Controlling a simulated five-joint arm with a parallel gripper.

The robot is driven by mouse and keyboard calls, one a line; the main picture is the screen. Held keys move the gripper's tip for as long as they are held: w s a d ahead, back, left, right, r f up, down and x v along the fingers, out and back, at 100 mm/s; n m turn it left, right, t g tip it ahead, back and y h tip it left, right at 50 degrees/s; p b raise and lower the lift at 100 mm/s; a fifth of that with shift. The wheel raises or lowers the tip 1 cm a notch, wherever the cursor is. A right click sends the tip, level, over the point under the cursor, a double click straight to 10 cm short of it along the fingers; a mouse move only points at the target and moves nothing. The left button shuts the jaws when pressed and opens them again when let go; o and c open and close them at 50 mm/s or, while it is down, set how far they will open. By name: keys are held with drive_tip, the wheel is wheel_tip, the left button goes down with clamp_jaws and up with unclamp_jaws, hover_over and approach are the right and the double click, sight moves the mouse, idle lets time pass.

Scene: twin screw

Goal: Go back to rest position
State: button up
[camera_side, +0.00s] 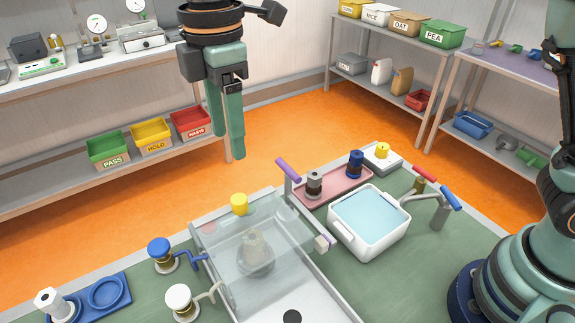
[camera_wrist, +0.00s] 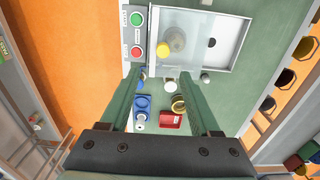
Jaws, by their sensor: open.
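My gripper (camera_side: 228,146) hangs high over the bench at the upper middle of the side view, pointing down. Its two green fingers are apart with nothing between them. In the wrist view the fingers (camera_wrist: 161,75) reach forward from the bottom, spread apart and empty. Below is a clear-covered tray (camera_side: 210,262) with a yellow knob (camera_side: 239,204) on its lid; a grey shape shows blurred under the cover. The tray also shows in the wrist view (camera_wrist: 225,62). The gripper is well apart from everything on the bench.
A white basin of water (camera_side: 369,222) and a pink tray (camera_side: 335,190) with two fittings stand right. A blue-capped valve (camera_side: 160,252), a white-capped valve (camera_side: 180,298) and a blue holder (camera_side: 103,293) are front left. Shelves line the back. The air around my gripper is free.

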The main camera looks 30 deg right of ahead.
drive_tip(key=s+d+r+m+t, duration=0.15)
drive_tip(key=d+m, duration=0.45)
drive_tip(key=d, duration=0.6)
drive_tip(key=s+d+m+t, duration=0.25)
drive_tip(key=d+m, duration=0.45)
drive_tip(key=d, duration=0.4)
drive_tip(key=s+d+f+m+t, duration=0.1)
drive_tip(key=s+d+f+m, duration=0.2)
drive_tip(key=d, duration=0.4)
drive_tip(key=shift+s+f+m+t, duration=0.3)
drive_tip(key=shift+s+m, duration=0.25)
drive_tip(key=shift+m, duration=0.45)
